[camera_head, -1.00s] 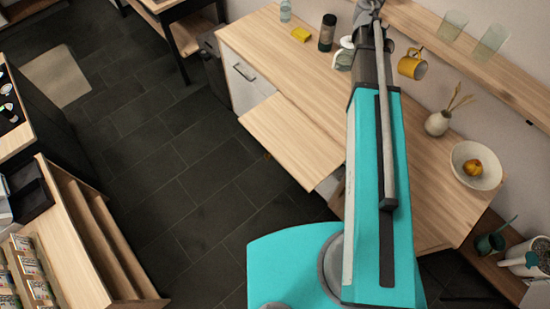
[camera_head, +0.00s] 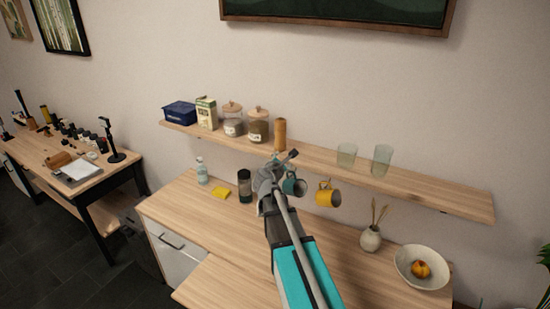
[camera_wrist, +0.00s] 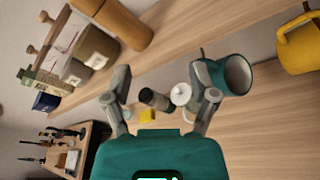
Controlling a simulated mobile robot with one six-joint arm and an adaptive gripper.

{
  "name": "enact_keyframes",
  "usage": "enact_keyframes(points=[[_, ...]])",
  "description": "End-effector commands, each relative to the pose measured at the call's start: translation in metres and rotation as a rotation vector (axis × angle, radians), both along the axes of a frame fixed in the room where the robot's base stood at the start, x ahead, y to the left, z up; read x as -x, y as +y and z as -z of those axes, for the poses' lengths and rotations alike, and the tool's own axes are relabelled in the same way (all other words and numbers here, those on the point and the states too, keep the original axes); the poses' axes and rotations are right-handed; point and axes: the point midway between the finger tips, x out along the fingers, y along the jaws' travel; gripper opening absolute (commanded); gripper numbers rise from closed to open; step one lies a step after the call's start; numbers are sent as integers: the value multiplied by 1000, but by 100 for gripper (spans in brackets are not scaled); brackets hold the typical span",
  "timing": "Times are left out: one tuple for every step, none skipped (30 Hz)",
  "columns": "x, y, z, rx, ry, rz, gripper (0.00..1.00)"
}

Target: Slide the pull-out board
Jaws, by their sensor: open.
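The pull-out board (camera_head: 215,283) is a light wooden panel sticking out from the front of the wooden counter (camera_head: 330,245). It is at the bottom of the head view, partly cut off by the frame edge and partly behind my arm. My gripper (camera_head: 284,160) is well above the counter, close to the wall shelf and the hanging mugs, away from the board. In the wrist view my gripper (camera_wrist: 165,84) has its fingers spread wide with nothing held between them. The board is not seen in the wrist view.
The wall shelf (camera_head: 430,190) carries jars and glasses. A teal mug (camera_head: 294,186) and a yellow mug (camera_head: 328,196) hang below it, near my gripper. A dark bottle (camera_head: 244,186), a vase (camera_head: 371,238) and a bowl (camera_head: 421,267) stand on the counter. Dark floor is free at left.

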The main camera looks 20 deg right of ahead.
Motion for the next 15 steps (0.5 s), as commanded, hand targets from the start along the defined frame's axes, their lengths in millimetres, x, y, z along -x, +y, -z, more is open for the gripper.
enact_keyframes(points=[[15,5,23,-109,-30,51,75],[22,7,32,-178,-48,85,75],[32,11,46,-271,-71,134,75],[39,14,56,-339,-88,171,75],[46,18,67,-405,-103,208,75],[56,24,80,-494,-121,259,75],[64,28,91,-559,-134,298,75],[72,33,102,-623,-146,340,75],[82,40,115,-706,-158,397,75],[90,46,126,-767,-166,441,75],[98,53,136,-827,-172,485,75],[109,62,150,-904,-180,546,75],[117,70,159,-960,-183,593,75],[125,77,169,-1014,-186,641,75],[137,88,182,-1084,-187,708,75]])
